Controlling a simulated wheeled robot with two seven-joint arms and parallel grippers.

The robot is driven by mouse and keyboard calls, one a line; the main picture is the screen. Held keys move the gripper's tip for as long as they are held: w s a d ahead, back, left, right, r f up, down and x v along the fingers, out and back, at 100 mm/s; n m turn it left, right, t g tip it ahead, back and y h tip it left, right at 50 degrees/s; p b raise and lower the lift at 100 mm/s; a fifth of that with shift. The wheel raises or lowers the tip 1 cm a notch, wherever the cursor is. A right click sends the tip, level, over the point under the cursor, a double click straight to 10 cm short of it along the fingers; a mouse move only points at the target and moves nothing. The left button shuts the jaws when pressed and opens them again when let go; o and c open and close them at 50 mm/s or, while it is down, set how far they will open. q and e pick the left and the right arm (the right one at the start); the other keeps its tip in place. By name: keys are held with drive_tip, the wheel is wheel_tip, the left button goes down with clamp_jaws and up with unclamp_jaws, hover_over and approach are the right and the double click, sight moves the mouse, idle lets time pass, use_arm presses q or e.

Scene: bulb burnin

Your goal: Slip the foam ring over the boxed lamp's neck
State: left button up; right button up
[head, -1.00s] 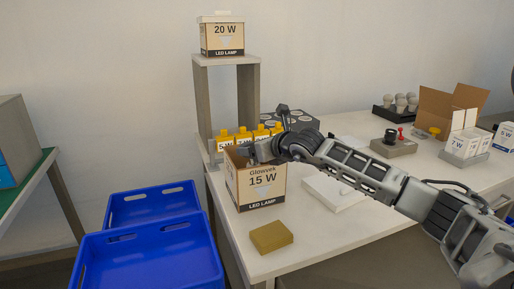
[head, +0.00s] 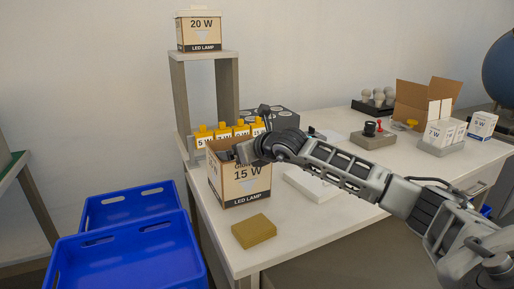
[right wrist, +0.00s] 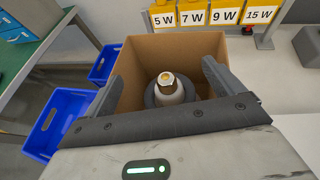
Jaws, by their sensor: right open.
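The open 15 W lamp box (head: 240,188) stands near the left end of the white table; its cardboard wall also shows in the right wrist view (right wrist: 150,52). Inside it a lamp (right wrist: 167,82) stands upright with its metal cap up. A dark grey ring (right wrist: 152,98), apparently the foam ring, lies around the lamp below the cap; how far down it sits is unclear. My right gripper (head: 246,151) is at the box's open top. In the right wrist view its fingers (right wrist: 166,82) are open, spread either side of the lamp and ring, with visible gaps.
A tan block (head: 254,231) lies in front of the box. Yellow wattage cards (head: 222,132) stand behind it. A shelf (head: 203,56) holds a 20 W box (head: 199,31). Blue crates (head: 127,258) stand at the left. A white pad (head: 305,184) lies right of the box, under my arm.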

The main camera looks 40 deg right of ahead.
use_arm(q)
wheel_tip(320, 180, down, 8)
drive_tip(key=d+b, duration=0.1)
drive_tip(key=b, duration=0.7)
drive_tip(key=shift+w+d+m+g+h, duration=0.2)
drive_tip(key=shift+w+m+g+h, duration=0.1)
drive_tip(key=shift+g, duration=0.1)
use_arm(e)
drive_tip(key=v, duration=1.5)
use_arm(q)
drive_tip(key=shift+r, duration=0.25)
use_arm(e)
drive_tip(key=shift+w, duration=0.1)
use_arm(q)
drive_tip(key=shift+s, duration=0.1)
use_arm(e)
drive_tip(key=shift+r, duration=0.1)
